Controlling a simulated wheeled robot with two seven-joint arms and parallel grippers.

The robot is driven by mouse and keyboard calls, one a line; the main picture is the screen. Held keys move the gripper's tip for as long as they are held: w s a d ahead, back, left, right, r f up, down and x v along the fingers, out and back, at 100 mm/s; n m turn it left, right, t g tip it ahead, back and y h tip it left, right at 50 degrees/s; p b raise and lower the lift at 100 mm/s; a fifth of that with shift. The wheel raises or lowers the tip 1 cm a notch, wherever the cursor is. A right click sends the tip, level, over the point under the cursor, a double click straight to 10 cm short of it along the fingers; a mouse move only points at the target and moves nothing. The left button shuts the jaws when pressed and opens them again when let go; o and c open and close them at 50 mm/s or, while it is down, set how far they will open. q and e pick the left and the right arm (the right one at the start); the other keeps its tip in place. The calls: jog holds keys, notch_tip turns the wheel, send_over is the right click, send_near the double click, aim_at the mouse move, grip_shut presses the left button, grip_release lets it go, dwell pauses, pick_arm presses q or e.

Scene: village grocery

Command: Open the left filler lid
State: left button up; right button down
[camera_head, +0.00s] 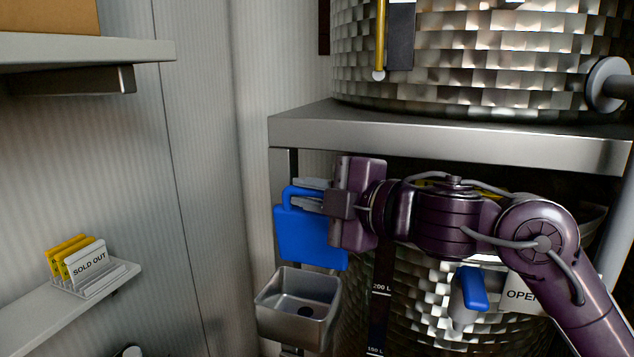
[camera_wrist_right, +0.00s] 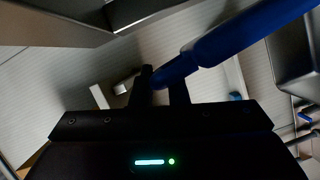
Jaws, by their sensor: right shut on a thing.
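The blue filler lid (camera_head: 308,240) stands roughly upright above a small steel filler box (camera_head: 298,309), at the box's back edge. The box's inside shows from above, with a dark round spot at its bottom. My right gripper (camera_head: 312,197) is at the lid's top and shut on its blue handle. In the right wrist view, the dark fingers (camera_wrist_right: 160,88) close around the blue handle bar (camera_wrist_right: 215,48). The gripper body hides the lid's upper right part. My left gripper is not in view.
A steel shelf (camera_head: 440,133) runs just above my right arm, carrying a large woven-metal tank (camera_head: 480,60). Below it, another tank has a blue-handled tap (camera_head: 472,288) and an OPEN sign (camera_head: 520,295).

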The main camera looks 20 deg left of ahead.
jog(key=shift+w+a+f+m, duration=0.1)
jog(key=shift+m, duration=0.2)
jog(key=shift+w+m+g+p, duration=0.1)
jog(key=shift+m+g+p, duration=0.2)
jog(key=shift+p, duration=0.3)
jog(key=shift+w+h, duration=0.2)
jog(key=shift+h, duration=0.1)
jog(key=shift+w, duration=0.25)
jog(key=shift+w+f+m, duration=0.1)
jog(key=shift+w+m, duration=0.15)
jog(key=shift+m, duration=0.15)
jog(key=c, duration=1.7)
grip_release()
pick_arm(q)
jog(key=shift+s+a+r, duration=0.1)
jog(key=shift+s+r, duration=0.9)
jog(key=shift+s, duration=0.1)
pick_arm(e)
jog(key=shift+o, duration=1.2)
jog(key=shift+w+a, duration=0.15)
